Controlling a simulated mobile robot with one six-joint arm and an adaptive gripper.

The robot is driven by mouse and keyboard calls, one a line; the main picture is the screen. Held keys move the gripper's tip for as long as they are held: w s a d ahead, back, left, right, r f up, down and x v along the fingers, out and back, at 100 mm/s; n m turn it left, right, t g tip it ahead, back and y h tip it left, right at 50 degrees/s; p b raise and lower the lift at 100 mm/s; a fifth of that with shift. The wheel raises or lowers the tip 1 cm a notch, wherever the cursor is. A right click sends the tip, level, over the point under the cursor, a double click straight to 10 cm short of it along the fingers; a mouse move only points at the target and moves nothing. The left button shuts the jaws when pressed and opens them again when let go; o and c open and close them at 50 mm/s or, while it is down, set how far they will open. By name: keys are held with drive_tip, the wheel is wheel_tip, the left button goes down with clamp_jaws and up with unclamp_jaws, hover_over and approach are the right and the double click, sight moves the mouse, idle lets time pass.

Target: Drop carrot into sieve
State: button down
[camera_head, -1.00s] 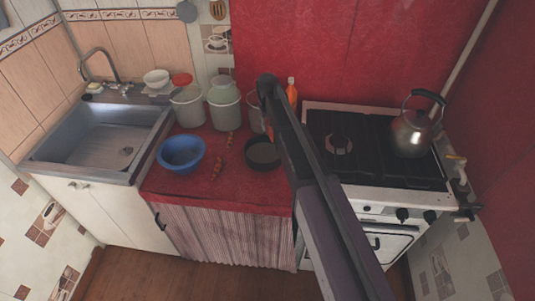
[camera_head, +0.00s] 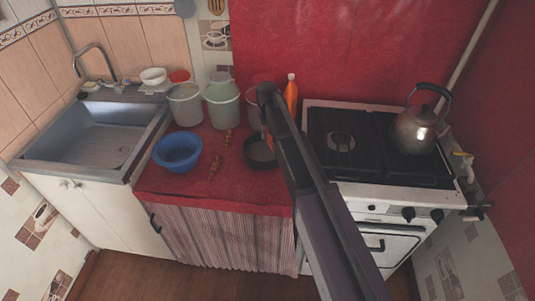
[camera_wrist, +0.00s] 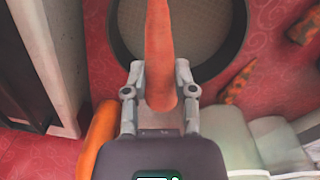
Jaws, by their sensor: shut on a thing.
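My gripper (camera_wrist: 160,82) is shut on an orange carrot (camera_wrist: 159,45) in the wrist view. The carrot points away from the gripper, over the round sieve (camera_wrist: 204,32). The sieve has a dark rim and a brownish mesh. In the head view the sieve (camera_head: 257,163) stands on the red counter, partly behind my arm. My gripper is mostly hidden there, with a bit of orange showing by the sieve. I cannot tell the carrot's exact height above the mesh.
A blue bowl (camera_head: 178,152) and two patterned reddish-brown pieces (camera_head: 214,167) lie left of the sieve. Pale buckets (camera_head: 222,108) stand behind. An orange bottle (camera_head: 291,97) stands close to my arm. The stove (camera_head: 372,150) is right, the sink (camera_head: 92,143) left.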

drive_tip(key=shift+c, duration=1.8)
unclamp_jaws()
